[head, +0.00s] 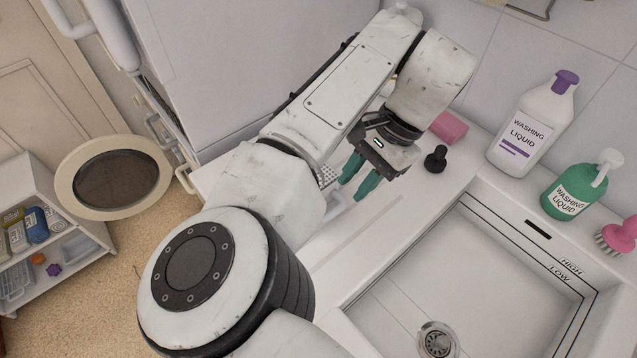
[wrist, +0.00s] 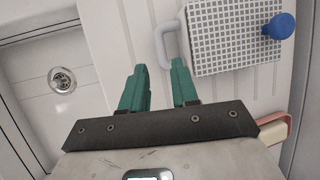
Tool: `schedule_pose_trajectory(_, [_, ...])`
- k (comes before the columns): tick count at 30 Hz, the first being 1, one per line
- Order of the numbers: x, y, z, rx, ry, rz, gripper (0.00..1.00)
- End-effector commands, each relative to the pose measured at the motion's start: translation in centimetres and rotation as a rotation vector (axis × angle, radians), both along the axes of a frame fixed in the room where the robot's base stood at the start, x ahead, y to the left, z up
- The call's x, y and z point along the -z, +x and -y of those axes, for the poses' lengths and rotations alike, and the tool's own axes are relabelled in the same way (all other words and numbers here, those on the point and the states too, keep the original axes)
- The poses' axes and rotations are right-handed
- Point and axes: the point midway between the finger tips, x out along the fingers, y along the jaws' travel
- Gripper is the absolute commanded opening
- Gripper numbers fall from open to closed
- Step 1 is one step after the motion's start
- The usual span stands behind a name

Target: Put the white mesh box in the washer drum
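The white mesh box (wrist: 232,38) lies on the ribbed counter in the upper right of the wrist view, with a pale loop handle (wrist: 168,42) on its left side. In the head view only a small piece of the mesh box (head: 327,177) shows behind my arm. My gripper (head: 354,187) has green fingers pointing down over the counter; in the wrist view the gripper (wrist: 158,72) is open and empty, its fingertips just short of the handle. The round washer door (head: 115,180) stands open at the left of the head view. The drum's inside is hidden.
A blue round-topped object (wrist: 281,26) overlaps the box's right edge. A pink block (head: 449,127), a black knob (head: 436,158), two washing-liquid bottles (head: 530,125) (head: 580,190) and a pink brush (head: 618,235) stand near the sink (head: 400,280). A shelf unit (head: 40,230) stands left.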

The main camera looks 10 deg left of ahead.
Motion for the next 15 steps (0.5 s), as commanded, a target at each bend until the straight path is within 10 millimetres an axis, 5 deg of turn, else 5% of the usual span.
schedule_pose_trajectory(15, [5.0,-0.8,-1.8,0.001,0.000,0.000,0.29])
